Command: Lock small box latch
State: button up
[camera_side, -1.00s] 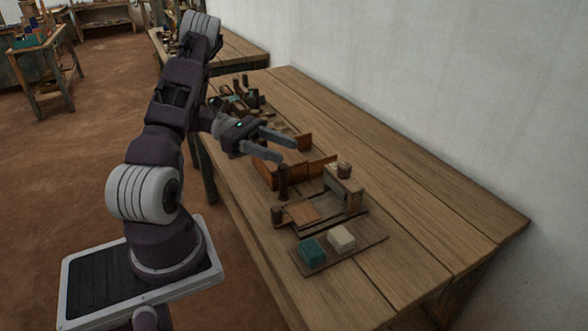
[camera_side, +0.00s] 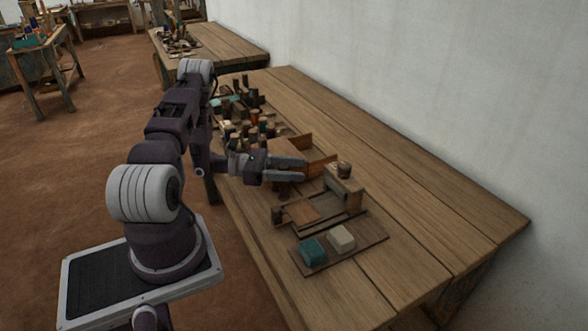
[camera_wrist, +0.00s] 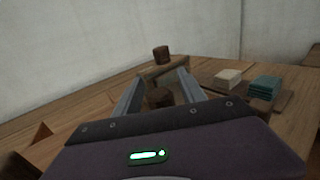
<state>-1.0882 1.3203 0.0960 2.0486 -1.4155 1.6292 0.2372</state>
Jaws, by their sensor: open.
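My gripper (camera_side: 302,171) is open and empty in the side view, its two fingers reaching right over the near side of a small reddish-brown wooden box (camera_side: 286,148). The arm hides much of the box, and I cannot make out its latch. A dark upright peg (camera_side: 284,190) stands just below the fingers in the side view. In the wrist view the fingers (camera_wrist: 158,80) are spread, and a dark rounded knob (camera_wrist: 160,98) shows between them. I cannot tell how far beyond the fingers it is, and they do not grip it.
A wooden block with a round knob (camera_side: 344,169) stands right of the fingers. A board (camera_side: 368,244) carries a teal block (camera_side: 312,250) and a cream block (camera_side: 341,237). Several small pieces crowd the table (camera_side: 440,215) behind the arm. The table's wall side is clear.

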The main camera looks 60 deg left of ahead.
grip_shut()
jog(key=shift+n+t+y, duration=0.3)
jog(key=shift+n+y, duration=0.1)
jog(key=shift+y, duration=0.1)
jog(key=shift+w+a+n+t+y, duration=0.1)
jog(key=shift+a+n+t+y, duration=0.25)
jog(key=shift+n+y, duration=1.35)
jog(key=shift+w+a+n+t+y, duration=0.1)
jog(key=shift+a+n+t+y, duration=0.6)
jog(key=shift+y, duration=1.65)
jog(key=shift+a+n+t+y, duration=0.1)
jog(key=shift+n+y, duration=1.5)
jog(key=shift+y, duration=0.45)
